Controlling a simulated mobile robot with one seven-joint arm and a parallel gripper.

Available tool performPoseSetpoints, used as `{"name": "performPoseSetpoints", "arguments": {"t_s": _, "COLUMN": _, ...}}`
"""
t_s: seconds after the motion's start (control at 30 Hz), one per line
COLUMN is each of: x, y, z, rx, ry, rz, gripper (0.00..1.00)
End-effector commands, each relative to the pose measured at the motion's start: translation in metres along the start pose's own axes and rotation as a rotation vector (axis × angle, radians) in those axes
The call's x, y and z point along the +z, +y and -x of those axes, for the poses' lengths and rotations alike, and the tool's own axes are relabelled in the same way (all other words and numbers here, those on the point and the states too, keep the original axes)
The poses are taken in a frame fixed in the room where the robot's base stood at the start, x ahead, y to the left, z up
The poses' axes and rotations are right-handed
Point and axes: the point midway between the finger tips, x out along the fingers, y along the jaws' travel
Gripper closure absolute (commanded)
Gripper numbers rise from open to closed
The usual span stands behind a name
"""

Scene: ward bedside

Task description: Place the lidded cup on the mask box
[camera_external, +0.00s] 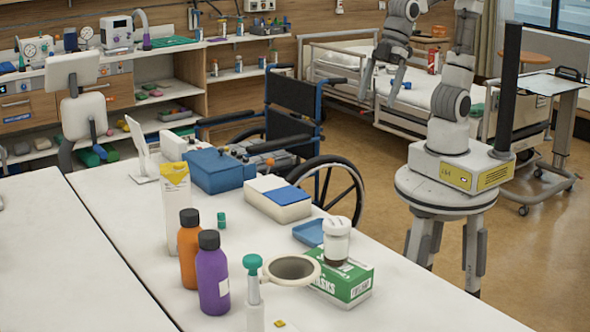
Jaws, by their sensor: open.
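The lidded cup (337,239), white with a brown lower part, stands upright and appears to rest on top of the mask box (354,291). The mask box is green and white and lies flat on the near white table. My gripper (378,97) is open and empty. It hangs in the air at the upper right, well away from the cup and the box, in front of the bed in the picture.
A round cream ring-shaped item (309,260) is close to the box's left side. A blue tray (308,233) lies behind the cup. Purple (212,275) and orange (188,255) bottles stand to the left. The table's front right part is clear.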

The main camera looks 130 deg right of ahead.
Motion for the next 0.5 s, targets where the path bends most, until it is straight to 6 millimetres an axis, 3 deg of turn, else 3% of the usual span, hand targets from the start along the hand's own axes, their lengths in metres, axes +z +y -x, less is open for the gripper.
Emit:
{"name": "performPoseSetpoints", "arguments": {"t_s": 0.03, "x": 0.017, "y": 0.005, "z": 0.013, "rx": 0.011, "ry": 0.023, "rz": -0.019, "gripper": 0.0}}
{"name": "performPoseSetpoints", "arguments": {"t_s": 0.1, "x": 0.042, "y": 0.011, "z": 0.022, "rx": 0.023, "ry": 0.028, "rz": -0.042, "gripper": 0.0}}
{"name": "performPoseSetpoints", "arguments": {"t_s": 0.3, "x": 0.097, "y": 0.021, "z": 0.032, "rx": 0.051, "ry": 0.042, "rz": -0.095, "gripper": 0.0}}
{"name": "performPoseSetpoints", "arguments": {"t_s": 0.5, "x": 0.121, "y": 0.023, "z": 0.032, "rx": 0.062, "ry": 0.046, "rz": -0.118, "gripper": 0.0}}
